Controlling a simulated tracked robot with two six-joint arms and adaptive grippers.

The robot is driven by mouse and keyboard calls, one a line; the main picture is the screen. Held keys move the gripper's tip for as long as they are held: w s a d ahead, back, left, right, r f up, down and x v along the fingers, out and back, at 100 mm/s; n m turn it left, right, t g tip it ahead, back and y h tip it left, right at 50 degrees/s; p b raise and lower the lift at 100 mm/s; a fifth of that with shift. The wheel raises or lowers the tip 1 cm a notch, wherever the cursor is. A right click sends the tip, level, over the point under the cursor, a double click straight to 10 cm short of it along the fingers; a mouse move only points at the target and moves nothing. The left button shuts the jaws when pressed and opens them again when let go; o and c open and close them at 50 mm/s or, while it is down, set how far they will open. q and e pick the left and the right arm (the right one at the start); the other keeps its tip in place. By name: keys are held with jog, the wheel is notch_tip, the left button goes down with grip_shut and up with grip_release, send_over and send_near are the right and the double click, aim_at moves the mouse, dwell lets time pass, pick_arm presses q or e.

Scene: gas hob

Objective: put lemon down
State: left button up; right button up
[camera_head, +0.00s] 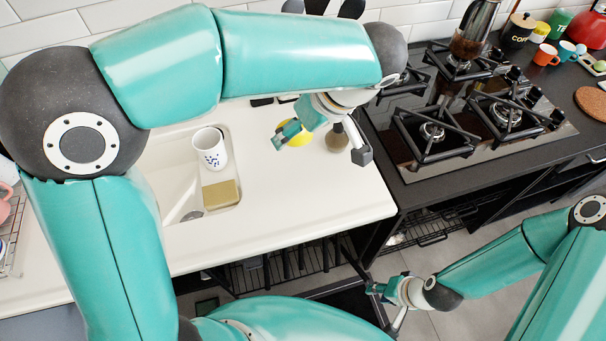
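A yellow lemon (301,136) is on or just above the white counter (300,190), left of the hob. It is partly hidden behind a teal finger of my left gripper (326,144). The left gripper's fingers are spread wide, one beside the lemon and the other farther right near the counter's edge. I cannot tell whether that finger touches the lemon, but the fingers are not closed on it. My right gripper (386,304) is low at the bottom centre, over the floor, with its fingers apart and empty.
A small brownish round thing (337,139) sits between the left fingers. A white cup (209,149) and a sponge (221,195) are at the sink on the left. The black gas hob (480,120) is right. The front counter is clear.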

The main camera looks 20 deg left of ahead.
pick_arm(q)
jog(key=f, duration=1.3)
jog(key=shift+w+a+f, duration=0.2)
jog(key=shift+w, duration=0.1)
jog(key=f, duration=0.4)
jog(key=shift+s+d, duration=0.15)
jog(key=shift+s, duration=0.1)
jog(key=shift+w+f, duration=0.1)
jog(key=shift+f, duration=0.2)
jog(key=o, duration=1.2)
jog(key=shift+r, duration=0.15)
